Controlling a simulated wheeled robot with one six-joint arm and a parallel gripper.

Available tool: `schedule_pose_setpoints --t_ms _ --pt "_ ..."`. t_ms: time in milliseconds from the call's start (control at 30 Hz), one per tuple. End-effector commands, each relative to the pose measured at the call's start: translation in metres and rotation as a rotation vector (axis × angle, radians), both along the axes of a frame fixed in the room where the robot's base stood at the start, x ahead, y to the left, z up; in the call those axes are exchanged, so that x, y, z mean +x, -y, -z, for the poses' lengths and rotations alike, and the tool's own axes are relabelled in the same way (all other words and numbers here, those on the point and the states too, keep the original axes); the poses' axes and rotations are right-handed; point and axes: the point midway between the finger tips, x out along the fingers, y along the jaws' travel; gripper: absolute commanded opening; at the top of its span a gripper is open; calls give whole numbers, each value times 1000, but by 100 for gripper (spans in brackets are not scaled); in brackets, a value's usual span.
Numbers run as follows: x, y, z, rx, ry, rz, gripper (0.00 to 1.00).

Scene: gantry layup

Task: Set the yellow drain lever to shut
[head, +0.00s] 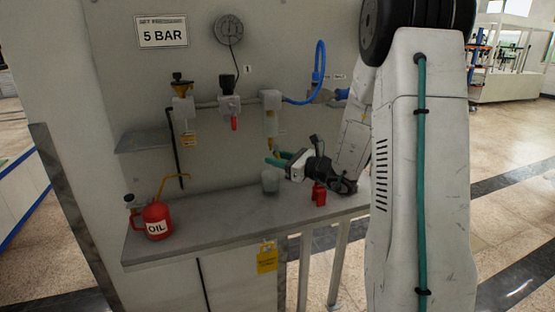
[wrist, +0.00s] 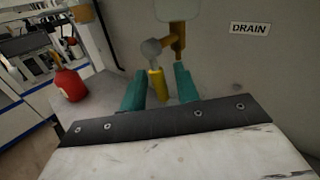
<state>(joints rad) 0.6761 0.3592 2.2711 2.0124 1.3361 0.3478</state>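The yellow drain lever (wrist: 157,84) stands out from a grey round knob, beside a brass-coloured valve body (wrist: 179,42) below the pale bowl (wrist: 178,9). A DRAIN label (wrist: 250,28) is on the panel to the right. My gripper (wrist: 160,72) is open, with one teal finger on each side of the lever. A gap shows on the right; the left finger is very close, and I cannot tell whether it touches. In the head view my gripper (head: 279,158) is at the filter bowl's (head: 270,122) lower end, and the lever is mostly hidden there.
A grey cup (head: 270,181) stands on the shelf (head: 220,220) just below my gripper. A red container (head: 319,194) is to its right. A red oil can (head: 156,220) is at the left end. A blue hose (head: 318,70) loops above right. A yellow tag (head: 267,258) hangs from the shelf's front.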

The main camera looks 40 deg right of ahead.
Motion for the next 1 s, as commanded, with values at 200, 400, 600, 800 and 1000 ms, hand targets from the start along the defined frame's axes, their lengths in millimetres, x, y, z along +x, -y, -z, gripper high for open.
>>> schedule_pose_setpoints --t_ms 200,400,600,800,1000 --pt "0 0 0 0 0 0 28" --pt "0 0 0 0 0 1 0" --pt "0 1 0 -11 -3 2 0" --pt "-1 4 -1 -76 -21 2 0" --pt "-2 9 -4 -212 -59 4 0"
